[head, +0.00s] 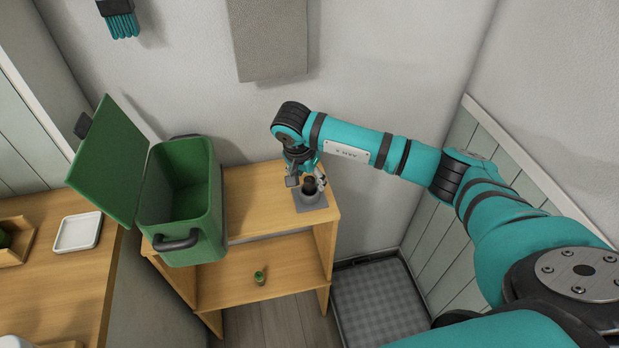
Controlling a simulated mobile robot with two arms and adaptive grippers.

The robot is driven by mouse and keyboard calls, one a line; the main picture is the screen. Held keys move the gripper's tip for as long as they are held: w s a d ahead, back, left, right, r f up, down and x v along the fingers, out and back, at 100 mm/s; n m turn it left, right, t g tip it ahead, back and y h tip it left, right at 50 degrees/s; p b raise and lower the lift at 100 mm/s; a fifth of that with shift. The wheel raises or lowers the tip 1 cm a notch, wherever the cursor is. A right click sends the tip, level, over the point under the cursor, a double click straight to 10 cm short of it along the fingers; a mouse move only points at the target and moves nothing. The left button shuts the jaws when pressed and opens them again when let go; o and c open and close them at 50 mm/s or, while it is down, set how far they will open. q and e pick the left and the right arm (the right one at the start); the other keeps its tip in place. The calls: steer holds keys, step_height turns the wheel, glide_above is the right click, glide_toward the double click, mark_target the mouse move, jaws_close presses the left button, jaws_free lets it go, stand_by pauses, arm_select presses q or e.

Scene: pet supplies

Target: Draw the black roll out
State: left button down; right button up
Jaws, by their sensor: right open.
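The black roll (309,186) stands in a small grey holder (318,204) at the right end of the wooden shelf's top. Only a little of the roll shows, and the rest is hidden by the holder and my gripper. My right gripper (306,181) points down at the roll with its fingers apart, one on each side of the roll's top. I cannot tell whether a finger touches it. My left gripper is not in view.
A green bin (207,215) with its lid (108,165) open stands left of the holder on the wooden shelf (262,215). A small green item (259,277) sits on the lower board. A grey towel (268,40) and a teal brush (122,25) hang on the wall.

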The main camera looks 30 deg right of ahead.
mark_target(309, 179)
steer(key=shift+x, duration=0.8)
steer(key=shift+f, duration=0.2)
steer(key=c, duration=0.7)
jaws_close()
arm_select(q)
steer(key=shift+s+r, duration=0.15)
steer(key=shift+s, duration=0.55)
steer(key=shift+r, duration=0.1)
arm_select(e)
steer(key=shift+r, duration=0.2)
